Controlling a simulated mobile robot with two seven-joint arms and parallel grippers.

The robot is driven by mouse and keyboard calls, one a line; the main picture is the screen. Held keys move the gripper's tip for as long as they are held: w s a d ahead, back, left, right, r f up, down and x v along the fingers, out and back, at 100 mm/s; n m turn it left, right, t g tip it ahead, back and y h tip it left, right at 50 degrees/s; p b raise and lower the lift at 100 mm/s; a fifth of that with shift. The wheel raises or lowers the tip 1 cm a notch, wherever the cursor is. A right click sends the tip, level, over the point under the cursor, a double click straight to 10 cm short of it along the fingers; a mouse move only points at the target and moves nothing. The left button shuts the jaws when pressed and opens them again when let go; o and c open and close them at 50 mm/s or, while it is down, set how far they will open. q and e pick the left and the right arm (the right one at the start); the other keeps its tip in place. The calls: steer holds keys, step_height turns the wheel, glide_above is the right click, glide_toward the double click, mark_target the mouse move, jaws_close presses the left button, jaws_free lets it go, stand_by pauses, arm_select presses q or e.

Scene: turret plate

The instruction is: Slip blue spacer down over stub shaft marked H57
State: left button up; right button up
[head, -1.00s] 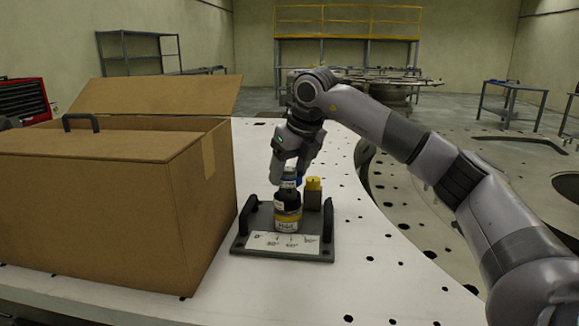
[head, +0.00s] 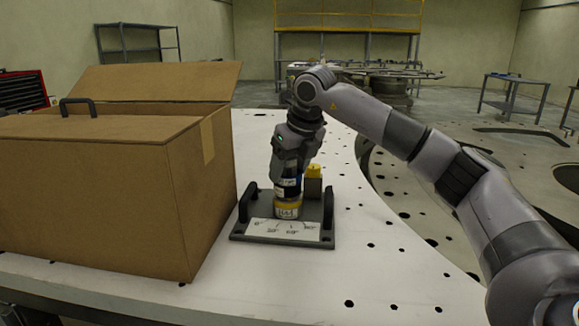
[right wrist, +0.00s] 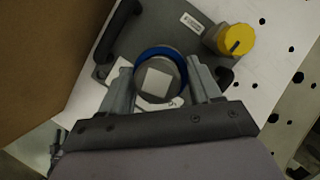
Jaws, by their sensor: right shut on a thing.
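My right gripper (head: 287,178) is shut on the blue spacer (right wrist: 160,50) and points down over a stub shaft (head: 288,209) with a yellow band and a white label. The label's lettering is too small to read surely. In the right wrist view the blue ring sits between the two fingers. It encircles the outline of a round grey top with a white square patch (right wrist: 154,82). How far down the shaft the ring sits is hidden by the fingers. The shaft stands on a dark plate (head: 262,237) with a degree scale. My left gripper is out of view.
A yellow-capped block (head: 313,178) stands close behind the shaft, to the right. Black handles (head: 248,203) rise at the plate's sides. A large cardboard box (head: 90,200) stands at the left. The perforated white table (head: 370,270) is clear at the front right.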

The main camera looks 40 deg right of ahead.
steer(key=o, duration=1.1)
steer(key=shift+o, duration=0.2)
steer(key=v, duration=0.7)
steer(key=shift+r, duration=0.1)
